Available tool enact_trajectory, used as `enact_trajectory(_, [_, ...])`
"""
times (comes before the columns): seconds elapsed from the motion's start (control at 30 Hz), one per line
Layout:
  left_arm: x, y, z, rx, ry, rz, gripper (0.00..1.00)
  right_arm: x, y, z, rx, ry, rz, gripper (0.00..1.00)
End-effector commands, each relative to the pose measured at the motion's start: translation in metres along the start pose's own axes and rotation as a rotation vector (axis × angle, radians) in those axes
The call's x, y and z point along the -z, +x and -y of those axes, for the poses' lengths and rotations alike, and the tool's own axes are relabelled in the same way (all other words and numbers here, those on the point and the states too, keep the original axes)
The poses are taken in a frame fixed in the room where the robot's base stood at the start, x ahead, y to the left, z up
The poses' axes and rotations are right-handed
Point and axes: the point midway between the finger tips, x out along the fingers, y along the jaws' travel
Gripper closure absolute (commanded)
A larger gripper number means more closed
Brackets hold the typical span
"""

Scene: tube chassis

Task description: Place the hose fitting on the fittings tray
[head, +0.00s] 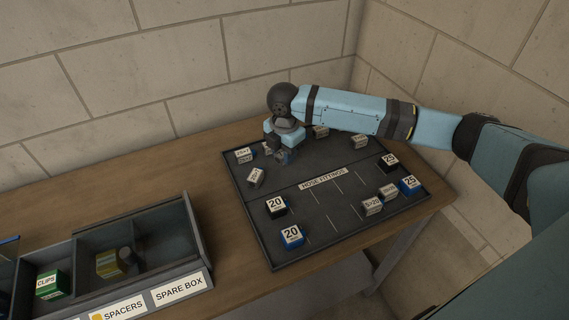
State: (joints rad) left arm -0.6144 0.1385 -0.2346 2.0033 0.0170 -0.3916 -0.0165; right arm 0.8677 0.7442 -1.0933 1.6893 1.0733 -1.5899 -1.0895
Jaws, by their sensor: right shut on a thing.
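The fittings tray (318,226) is a dark, low-rimmed board on the wooden bench, with a "HOSE FITTINGS" label across its middle. My right gripper (279,150) points down over the tray's back left part. It is shut on a small blue-grey piece (283,157), seemingly the hose fitting, mostly hidden by the fingers. I cannot tell whether this piece touches the tray. Fittings marked "20" stand at the front left, one black (277,207) and one blue (292,237). Fittings marked "25" stand at the right, one black (388,163) and one blue (409,186). My left gripper is out of view.
White-labelled pieces stand close around the gripper: one left (244,155), one in front (256,177), one right (321,132). Two more (372,205) (388,192) stand at the right front. The tray's front middle is clear. A divided bin (190,240) with a "SPARE BOX" label stands left.

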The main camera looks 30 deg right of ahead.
Motion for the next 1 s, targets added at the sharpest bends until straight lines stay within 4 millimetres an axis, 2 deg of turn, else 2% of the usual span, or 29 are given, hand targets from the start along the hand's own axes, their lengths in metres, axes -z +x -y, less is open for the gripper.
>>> enact_trajectory(0.17, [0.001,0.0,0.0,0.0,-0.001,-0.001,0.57,0.0,0.012,0.0,0.0,0.0,0.0,0.93])
enact_trajectory(0.4, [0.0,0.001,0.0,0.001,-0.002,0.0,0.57,0.0,0.045,0.0,0.001,0.0,0.001,0.93])
enact_trajectory(0.8, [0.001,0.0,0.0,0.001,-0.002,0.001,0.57,0.0,0.05,0.0,-0.001,0.0,0.0,0.93])
enact_trajectory(0.83, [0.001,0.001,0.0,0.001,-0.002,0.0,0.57,0.0,0.05,0.0,-0.001,0.0,0.0,0.62])
enact_trajectory(0.9, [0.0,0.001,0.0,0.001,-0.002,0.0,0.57,0.0,0.05,0.0,-0.001,0.0,0.0,0.46])
enact_trajectory(1.0, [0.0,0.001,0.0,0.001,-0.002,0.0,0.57,0.0,0.05,0.0,-0.001,0.0,0.0,0.43])
